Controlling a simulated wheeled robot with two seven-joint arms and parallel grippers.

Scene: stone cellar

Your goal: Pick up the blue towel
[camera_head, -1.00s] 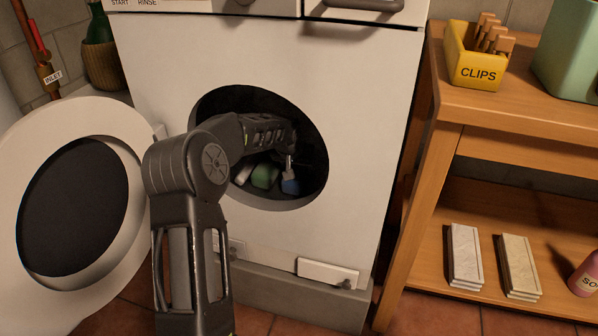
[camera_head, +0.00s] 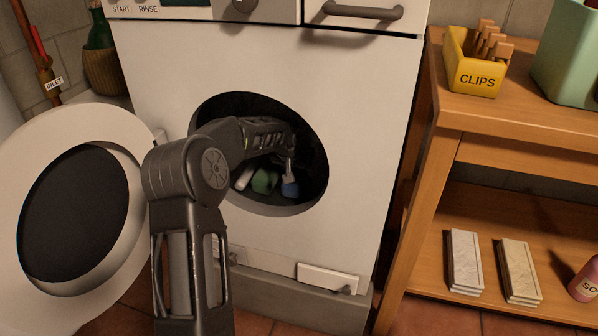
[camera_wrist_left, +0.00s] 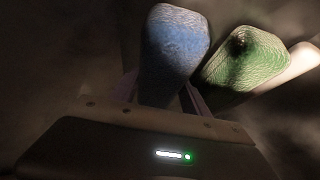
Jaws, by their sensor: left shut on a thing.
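The blue towel (camera_head: 290,187) is inside the dark drum of the washing machine. It also shows in the left wrist view (camera_wrist_left: 177,42), upright in front of the gripper. My left arm reaches through the round door opening, and my left gripper (camera_head: 289,170) is shut on the blue towel. In the left wrist view the gripper's fingers (camera_wrist_left: 160,95) are at the towel's near end, partly hidden in the dark. A green towel (camera_head: 264,181) lies just beside the blue one, and a white one (camera_head: 244,178) is left of the green. My right gripper is not in view.
The washing machine's round door (camera_head: 137,248) stands open at the left. The opening's rim surrounds my arm closely. A wooden shelf unit (camera_head: 420,200) stands at the right, with a yellow clips box (camera_head: 472,78) on top.

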